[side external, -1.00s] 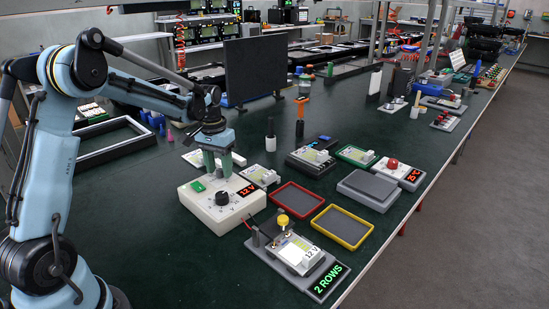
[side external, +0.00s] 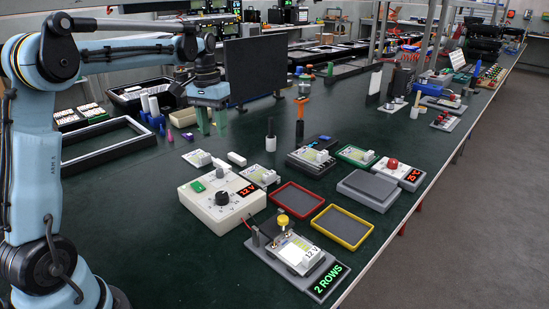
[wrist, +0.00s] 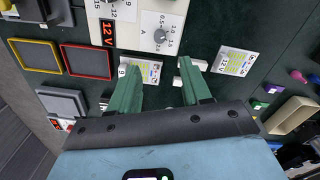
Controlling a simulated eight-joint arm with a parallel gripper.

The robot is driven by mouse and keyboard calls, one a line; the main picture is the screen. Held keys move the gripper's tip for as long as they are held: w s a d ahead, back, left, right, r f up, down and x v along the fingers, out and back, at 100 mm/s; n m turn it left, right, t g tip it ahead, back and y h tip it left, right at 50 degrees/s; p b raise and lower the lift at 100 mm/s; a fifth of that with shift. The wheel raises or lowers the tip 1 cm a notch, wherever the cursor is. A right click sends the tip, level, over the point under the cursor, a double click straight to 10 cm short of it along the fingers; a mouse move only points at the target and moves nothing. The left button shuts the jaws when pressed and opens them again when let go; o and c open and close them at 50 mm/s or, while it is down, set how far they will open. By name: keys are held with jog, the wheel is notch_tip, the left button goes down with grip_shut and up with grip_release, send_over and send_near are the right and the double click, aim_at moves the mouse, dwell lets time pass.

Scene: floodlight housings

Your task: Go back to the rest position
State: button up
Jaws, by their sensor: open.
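My gripper (side external: 212,129) is raised over the green table, behind the white power supply box, with its two green fingers pointing down and apart.
A black panel (side external: 255,70) stands close behind my gripper. A red-rimmed tray (side external: 298,187), a yellow-rimmed tray (side external: 342,246) and a "2 ROWS" fixture (side external: 328,281) are at the front right. A black frame (side external: 110,160) lies at left. Open table lies left of the power supply.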

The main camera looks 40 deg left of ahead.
jog(key=s+d+f+m+t, duration=0.2)
jog(key=s+d, duration=0.4)
jog(key=d, duration=0.3)
jog(key=s+d+f+m+t, duration=0.1)
jog(key=s+d+t, duration=0.4)
jog(key=d, duration=0.4)
jog(key=shift+s+f+m, duration=0.35)
jog(key=shift+s+m, duration=0.05)
jog(key=shift+s, duration=0.5)
notch_tip(320, 180, up, 4)
jog(key=n+g, duration=0.8)
jog(key=n, duration=0.5)
send_over(220, 169)
jog(key=shift+y, duration=0.3)
notch_tip(220, 169, down, 12)
jog(key=shift+f, duration=0.1)
